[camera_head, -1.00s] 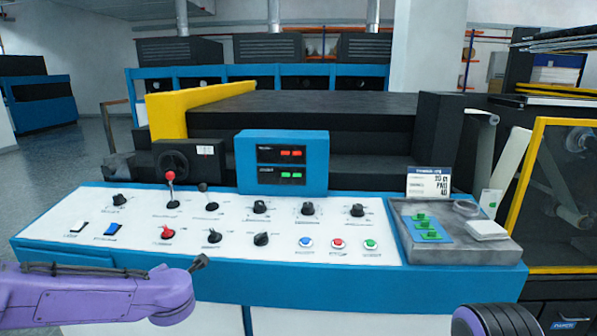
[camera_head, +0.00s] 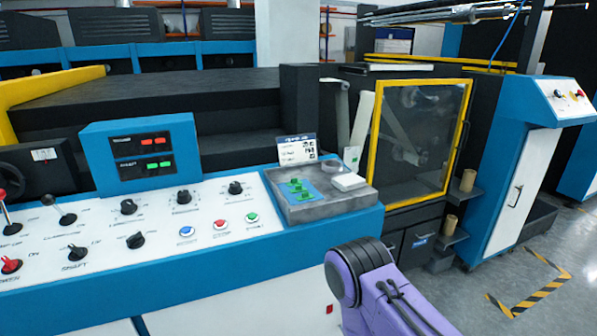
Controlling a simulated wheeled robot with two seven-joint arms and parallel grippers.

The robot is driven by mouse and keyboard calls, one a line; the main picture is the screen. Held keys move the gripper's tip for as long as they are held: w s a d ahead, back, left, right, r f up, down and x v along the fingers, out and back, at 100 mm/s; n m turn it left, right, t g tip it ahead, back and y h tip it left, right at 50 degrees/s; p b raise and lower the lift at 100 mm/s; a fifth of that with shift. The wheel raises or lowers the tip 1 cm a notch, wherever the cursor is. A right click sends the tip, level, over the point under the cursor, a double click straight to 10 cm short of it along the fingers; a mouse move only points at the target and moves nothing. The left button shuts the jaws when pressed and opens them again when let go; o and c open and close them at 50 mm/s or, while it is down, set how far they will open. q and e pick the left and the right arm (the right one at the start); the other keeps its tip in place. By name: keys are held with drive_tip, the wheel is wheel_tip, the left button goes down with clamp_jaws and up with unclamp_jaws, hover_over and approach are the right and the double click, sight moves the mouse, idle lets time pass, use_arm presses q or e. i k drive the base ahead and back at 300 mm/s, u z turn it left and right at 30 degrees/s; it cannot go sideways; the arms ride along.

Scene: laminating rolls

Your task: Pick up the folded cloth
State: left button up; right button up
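A small white, flat, folded-looking piece (camera_head: 348,182), which looks like the folded cloth, lies at the right side of a grey tray (camera_head: 322,207) on the right end of the console. Nothing holds it. Part of my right arm shows at the bottom, to the right of the console and below the tray, but its gripper is out of the picture. My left arm and gripper are not in view.
On the tray are a blue pad with green pieces (camera_head: 300,196), a grey ring (camera_head: 331,165) and a standing card (camera_head: 297,149). Console knobs and buttons (camera_head: 220,225) lie left. A yellow-framed guard (camera_head: 415,140) stands behind right. Floor at far right (camera_head: 490,285) is open.

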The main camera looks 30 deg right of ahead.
sight(349, 182)
drive_tip(key=z, duration=3.15)
drive_tip(key=i, duration=1.7)
drive_tip(key=u, duration=3.5)
